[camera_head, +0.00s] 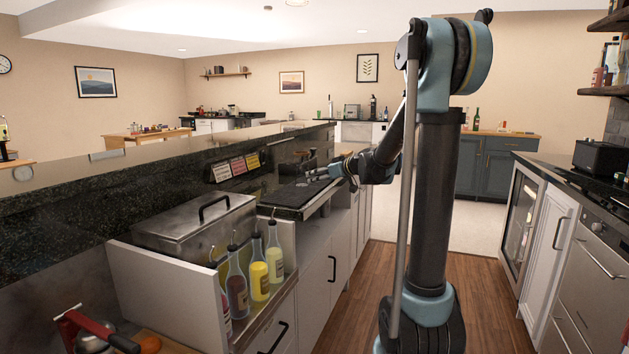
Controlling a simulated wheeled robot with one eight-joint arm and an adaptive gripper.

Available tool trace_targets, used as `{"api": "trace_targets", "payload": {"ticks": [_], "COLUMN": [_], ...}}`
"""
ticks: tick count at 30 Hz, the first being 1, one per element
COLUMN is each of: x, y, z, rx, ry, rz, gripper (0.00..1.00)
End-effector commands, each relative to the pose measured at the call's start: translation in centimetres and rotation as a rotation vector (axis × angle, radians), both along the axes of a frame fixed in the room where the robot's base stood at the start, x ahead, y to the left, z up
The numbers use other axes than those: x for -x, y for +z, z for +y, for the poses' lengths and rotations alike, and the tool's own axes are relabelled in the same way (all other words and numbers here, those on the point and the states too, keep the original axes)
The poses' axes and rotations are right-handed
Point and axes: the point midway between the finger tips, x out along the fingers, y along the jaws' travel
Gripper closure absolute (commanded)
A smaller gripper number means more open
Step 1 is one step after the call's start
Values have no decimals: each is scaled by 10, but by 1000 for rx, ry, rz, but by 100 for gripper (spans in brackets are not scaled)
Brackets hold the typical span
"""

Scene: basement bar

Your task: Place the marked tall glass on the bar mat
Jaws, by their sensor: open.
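My gripper (317,173) is small in the view, at the end of my arm. It is open and reaches left over the lower bar counter. A dark, flat surface, which looks like the bar mat (287,197), lies on that counter below and left of my gripper. Small pale shapes lie near the fingertips, too small to make out. I cannot pick out a marked tall glass. My gripper appears to hold nothing.
A raised dark stone bar top (110,180) runs along the left. Several pourer bottles (258,268) stand in a rail beside a lidded steel bin (195,222). Wooden floor (480,290) is clear between this bar and the right cabinets (553,225).

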Motion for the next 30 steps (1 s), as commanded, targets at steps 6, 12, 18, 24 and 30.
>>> {"api": "trace_targets", "payload": {"ticks": [6, 12, 18, 24, 30], "x": [5, 32, 99, 169, 238], "y": [2, -2, -19, -44, -75], "z": [-4, -9, -27, -50, -79], "rx": [1, 19, 67, 124, 187], "ry": [0, 1, -21, -73, -156], "rz": [1, 54, 197, 355, 510], "gripper": [33, 33, 33, 33, 33]}}
